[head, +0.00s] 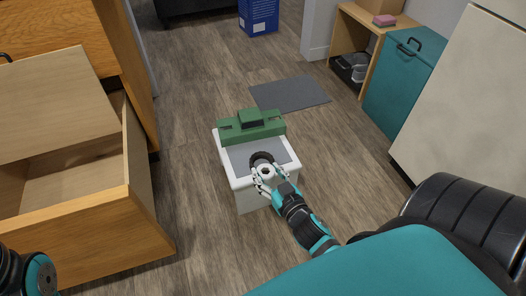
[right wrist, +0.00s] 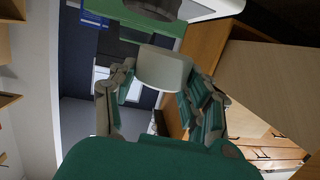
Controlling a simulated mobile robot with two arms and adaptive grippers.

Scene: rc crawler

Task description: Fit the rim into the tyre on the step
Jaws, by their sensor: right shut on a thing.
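The white step (head: 241,183) with a grey top stands on the floor in the middle of the head view. The black tyre (head: 261,157) is over its top, just beyond my right gripper (head: 265,180). My right gripper is shut on the pale rim (head: 265,171). In the right wrist view the rim (right wrist: 163,69) sits between the two fingers, and the dark tyre (right wrist: 155,7) shows in part at the top edge. Rim and tyre look apart there. My left gripper is out of view.
A green block-shaped fixture (head: 251,126) stands along the step's far side. A grey mat (head: 290,93) lies beyond it. An open wooden drawer (head: 95,232) is at the left and a teal cabinet (head: 400,82) at the right. Floor around the step is clear.

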